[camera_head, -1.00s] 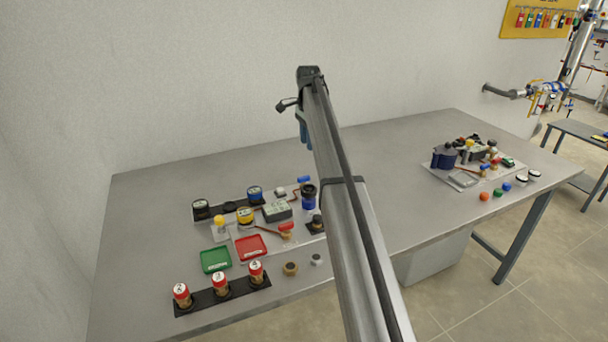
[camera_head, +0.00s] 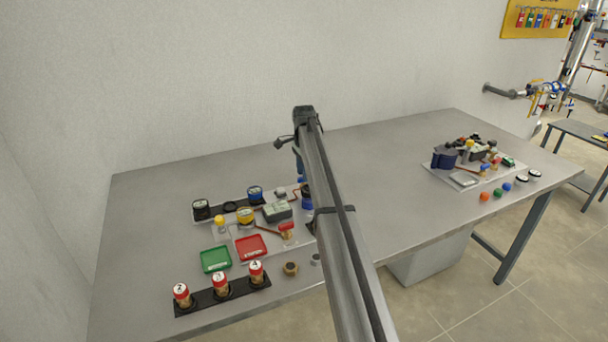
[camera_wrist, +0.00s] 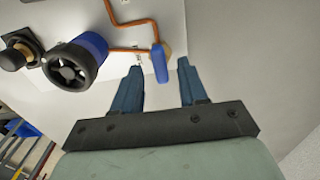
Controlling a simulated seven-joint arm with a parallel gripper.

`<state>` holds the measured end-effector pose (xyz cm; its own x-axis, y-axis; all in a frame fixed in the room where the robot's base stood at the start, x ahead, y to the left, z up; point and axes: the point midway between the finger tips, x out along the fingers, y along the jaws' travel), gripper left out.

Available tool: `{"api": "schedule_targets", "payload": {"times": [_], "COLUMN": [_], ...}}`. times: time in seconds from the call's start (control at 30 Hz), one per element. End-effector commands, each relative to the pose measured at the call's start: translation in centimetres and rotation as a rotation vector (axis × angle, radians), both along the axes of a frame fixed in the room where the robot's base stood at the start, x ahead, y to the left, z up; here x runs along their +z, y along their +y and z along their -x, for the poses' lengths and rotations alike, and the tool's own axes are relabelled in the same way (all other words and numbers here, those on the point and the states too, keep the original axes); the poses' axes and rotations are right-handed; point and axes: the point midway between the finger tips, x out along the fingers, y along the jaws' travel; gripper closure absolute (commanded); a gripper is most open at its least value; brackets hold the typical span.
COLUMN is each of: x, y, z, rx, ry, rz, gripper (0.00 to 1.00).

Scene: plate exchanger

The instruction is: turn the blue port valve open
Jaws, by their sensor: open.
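The blue port valve's handle (camera_wrist: 160,63) shows in the wrist view as an upright blue lever beside a brass fitting, at the end of a copper pipe. My gripper (camera_wrist: 159,68) is open, with one blue finger on each side of the handle in that view. I cannot tell whether either finger touches it. In the head view my gripper (camera_head: 299,168) hangs over the back right of the left-hand board, and my arm hides much of that corner.
A blue and black round unit (camera_wrist: 76,62) stands left of the valve. The board (camera_head: 268,252) also carries a red-handled valve (camera_head: 286,228) and gauges. Green (camera_head: 215,260) and red (camera_head: 250,247) trays lie in front. Bare table lies behind the board.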

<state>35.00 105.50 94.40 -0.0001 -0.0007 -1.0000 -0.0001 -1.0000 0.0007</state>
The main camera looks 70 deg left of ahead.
Motion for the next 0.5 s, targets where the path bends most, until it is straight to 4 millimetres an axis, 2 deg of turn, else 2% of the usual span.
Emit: {"api": "schedule_targets", "payload": {"times": [0.2, 0.5], "x": [-1.16, -1.25], "y": [0.0, 0.01], "z": [0.0, 0.0], "rx": [0.0, 0.0], "ry": [0.0, 0.0], "rz": [-0.001, -0.001], "gripper": [0.57, 0.58]}}
